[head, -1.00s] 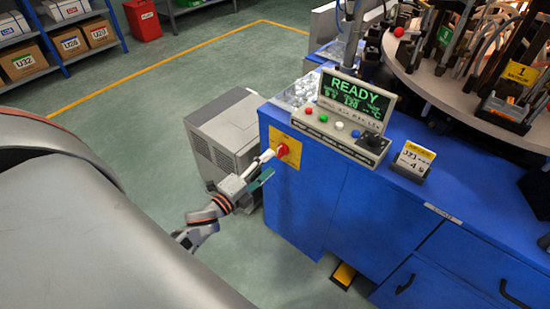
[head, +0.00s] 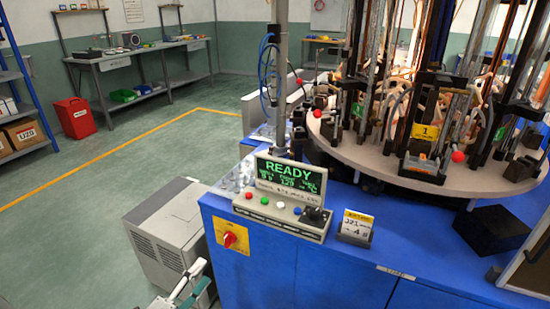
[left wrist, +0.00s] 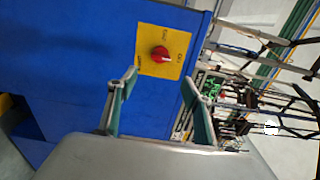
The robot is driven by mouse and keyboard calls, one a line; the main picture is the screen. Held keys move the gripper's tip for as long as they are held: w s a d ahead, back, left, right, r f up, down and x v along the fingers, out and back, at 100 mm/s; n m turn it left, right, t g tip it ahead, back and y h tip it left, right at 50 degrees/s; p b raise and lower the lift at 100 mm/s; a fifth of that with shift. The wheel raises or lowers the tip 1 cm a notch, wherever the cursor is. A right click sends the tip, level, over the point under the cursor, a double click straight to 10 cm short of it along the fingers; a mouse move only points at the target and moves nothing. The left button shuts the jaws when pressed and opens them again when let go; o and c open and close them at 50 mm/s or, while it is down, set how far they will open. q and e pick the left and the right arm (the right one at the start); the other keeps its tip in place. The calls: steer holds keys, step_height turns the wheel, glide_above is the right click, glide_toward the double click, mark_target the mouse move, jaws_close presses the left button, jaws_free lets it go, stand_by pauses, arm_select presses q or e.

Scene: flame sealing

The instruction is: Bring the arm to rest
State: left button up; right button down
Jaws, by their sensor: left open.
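My left gripper (head: 188,287) is at the bottom of the head view, to the lower left of the blue machine cabinet (head: 262,275). Its two green-padded fingers also show in the left wrist view (left wrist: 158,92), spread apart with nothing between them. The red rotary switch (head: 229,239) sits on a yellow plate on the cabinet front. In the left wrist view the switch (left wrist: 160,54) is beyond the fingertips, apart from them. The control panel (head: 284,210) above reads READY in green. My right gripper is not in view.
A grey box unit (head: 165,235) stands on the floor beside the cabinet, close behind my left gripper. The round turntable (head: 345,152) with tall fixtures is on the cabinet top. A small card stand (head: 355,228) is right of the panel. Open floor lies to the left.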

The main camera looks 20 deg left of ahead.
arm_select(q)
steer(key=s+d+f+n+g+p, duration=0.3)
steer(key=s+d+f+n, duration=0.1)
steer(key=s+d+n, duration=0.2)
steer(key=s+d+f+n+g+h+p, duration=0.1)
steer(key=s+d+f+n+g+p, duration=0.2)
steer(key=s+d+n, duration=0.4)
steer(key=d+n+g, duration=0.1)
steer(key=d, duration=0.3)
steer(key=shift+s+d+f+n, duration=0.2)
steer(key=shift+s+f+n, duration=0.1)
steer(key=shift+f, duration=0.05)
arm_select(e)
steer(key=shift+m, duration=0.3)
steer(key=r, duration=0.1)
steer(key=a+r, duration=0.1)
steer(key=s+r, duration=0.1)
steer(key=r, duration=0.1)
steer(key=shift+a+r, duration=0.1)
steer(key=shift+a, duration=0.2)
